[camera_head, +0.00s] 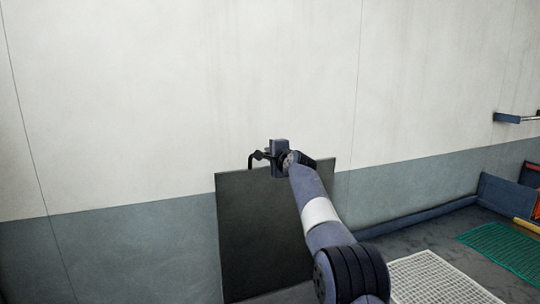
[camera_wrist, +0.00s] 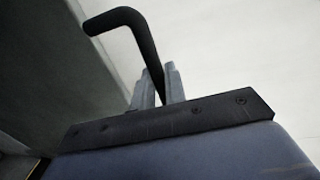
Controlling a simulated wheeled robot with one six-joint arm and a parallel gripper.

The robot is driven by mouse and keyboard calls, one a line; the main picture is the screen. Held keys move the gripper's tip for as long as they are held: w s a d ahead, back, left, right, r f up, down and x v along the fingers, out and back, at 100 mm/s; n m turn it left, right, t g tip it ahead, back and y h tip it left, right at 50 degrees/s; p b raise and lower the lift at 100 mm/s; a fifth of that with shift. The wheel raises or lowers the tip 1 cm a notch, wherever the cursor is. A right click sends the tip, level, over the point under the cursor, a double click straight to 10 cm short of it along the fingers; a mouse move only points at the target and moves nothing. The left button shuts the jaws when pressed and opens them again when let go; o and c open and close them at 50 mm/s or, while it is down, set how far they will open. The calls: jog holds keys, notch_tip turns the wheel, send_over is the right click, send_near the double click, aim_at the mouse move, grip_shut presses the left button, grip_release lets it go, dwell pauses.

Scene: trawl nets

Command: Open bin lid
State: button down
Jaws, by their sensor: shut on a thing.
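The bin lid (camera_head: 262,235) is a dark flat panel that stands nearly upright in front of the wall. It also shows in the wrist view as a dark grey surface (camera_wrist: 35,60) at the left. A bent black handle (camera_wrist: 125,18) rises between my fingers in the wrist view. It shows in the head view (camera_head: 252,160) near the lid's top edge. My gripper (camera_head: 266,156) is at that top edge, shut on the handle. My arm hides the lid's right side, and the rest of the bin is not clearly visible.
A white grate (camera_head: 440,275) lies on the floor to the right of my arm, with a green mat (camera_head: 505,247) beyond it. A blue crate (camera_head: 507,196) and a wall shelf (camera_head: 515,118) are at the far right. The wall (camera_head: 150,90) stands close behind the lid.

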jog(key=shift+f, duration=0.15)
jog(key=shift+s+d+f+b, duration=0.1)
jog(key=shift+s+b, duration=0.05)
jog(key=shift+b, duration=0.55)
jog(key=s+d+f+t+b, duration=0.1)
jog(key=s+d+b, duration=0.3)
jog(key=s+b, duration=0.6)
jog(key=shift+d+f+t+y+b, duration=0.15)
jog(key=shift+f+t+y+b, duration=0.3)
jog(key=shift+b, duration=3.6)
jog(key=c, duration=1.5)
grip_release()
jog(key=shift+r, duration=0.1)
jog(key=shift+c, duration=0.2)
jog(key=shift+s, duration=0.15)
jog(key=b+v, duration=0.4)
jog(key=v, duration=0.6)
jog(key=shift+s+b, duration=0.25)
jog(key=shift+b, duration=0.1)
